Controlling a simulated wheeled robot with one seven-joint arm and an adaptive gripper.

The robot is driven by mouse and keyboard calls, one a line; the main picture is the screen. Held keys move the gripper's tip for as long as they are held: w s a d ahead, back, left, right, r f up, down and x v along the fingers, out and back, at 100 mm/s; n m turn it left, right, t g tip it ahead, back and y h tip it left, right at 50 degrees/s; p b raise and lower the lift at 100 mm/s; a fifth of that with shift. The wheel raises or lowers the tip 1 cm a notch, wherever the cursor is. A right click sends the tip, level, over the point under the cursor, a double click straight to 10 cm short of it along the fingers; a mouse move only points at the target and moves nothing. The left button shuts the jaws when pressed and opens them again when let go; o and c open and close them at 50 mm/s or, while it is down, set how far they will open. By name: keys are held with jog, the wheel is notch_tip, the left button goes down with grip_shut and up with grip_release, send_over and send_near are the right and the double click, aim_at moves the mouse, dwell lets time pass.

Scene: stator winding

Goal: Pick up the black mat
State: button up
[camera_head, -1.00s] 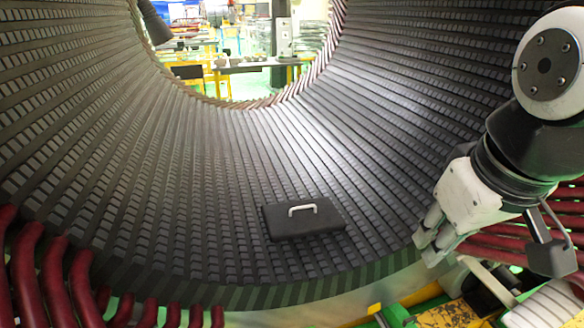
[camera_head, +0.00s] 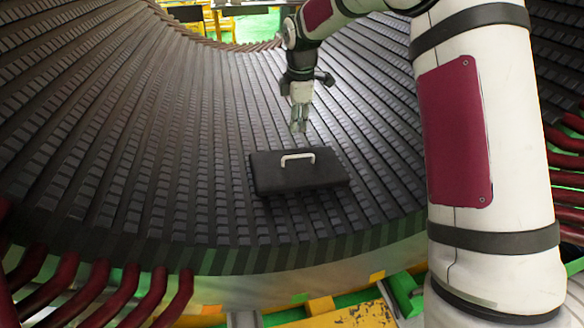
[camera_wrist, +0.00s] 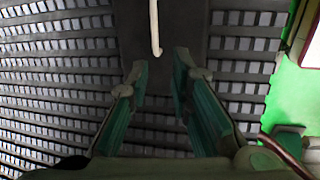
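The black mat (camera_head: 275,180) is a dark, thick slab with a white handle (camera_head: 298,157) on top. It lies on the slotted inner face of the stator, near its front rim. My gripper (camera_head: 299,128) points down just above and behind the handle in the head view, apart from it. In the wrist view my gripper (camera_wrist: 160,68) is open and empty. The mat (camera_wrist: 188,22) shows beyond and between the fingers. The end of the handle (camera_wrist: 155,30) lies between and ahead of the fingertips. The gripper's own body hides the bottom of the wrist view.
The stator's ribbed surface (camera_head: 130,160) curves up on both sides. Red coil ends (camera_head: 85,295) stick out at the front left, and more (camera_head: 568,180) at the right. A yellow frame (camera_head: 350,315) lies below the rim. The surface left of the mat is clear.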

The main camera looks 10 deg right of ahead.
jog(key=b, duration=0.2)
send_over(294, 156)
jog(key=s, duration=0.1)
jog(key=shift+n, duration=0.3)
jog(key=x, duration=0.3)
jog(key=s+x, duration=0.1)
jog(key=x, duration=0.2)
jog(key=s+x, duration=0.1)
jog(key=x, duration=0.2)
jog(key=shift+f, duration=0.35)
jog(key=shift+b+x, duration=0.5)
jog(key=shift+x, duration=2.65)
jog(key=shift+r, duration=0.1)
grip_shut()
jog(key=shift+w, duration=0.1)
